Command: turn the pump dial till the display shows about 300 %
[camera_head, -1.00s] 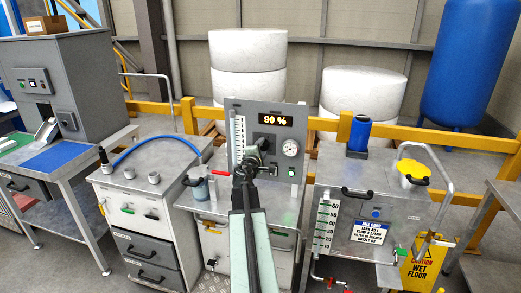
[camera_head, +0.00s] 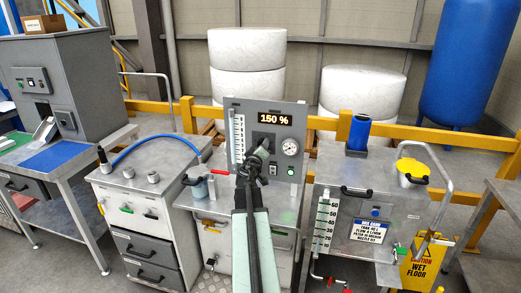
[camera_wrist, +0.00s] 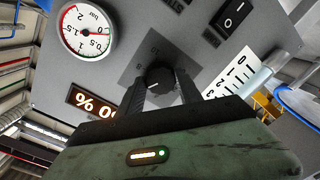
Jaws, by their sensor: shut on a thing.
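The pump panel (camera_head: 235,105) is a grey upright plate on a steel cabinet. Its display (camera_head: 275,118) reads 150 % in the head view. In the wrist view the display (camera_wrist: 93,103) is rolled over and partly hidden by my gripper. The pump dial (camera_wrist: 159,77) is a black knob on a dark square plate, with a light pointer mark. My gripper (camera_wrist: 161,88) is shut on the dial, one finger on each side. In the head view my gripper (camera_head: 257,158) covers most of the dial.
A level scale (camera_head: 238,137) stands at the panel's left.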

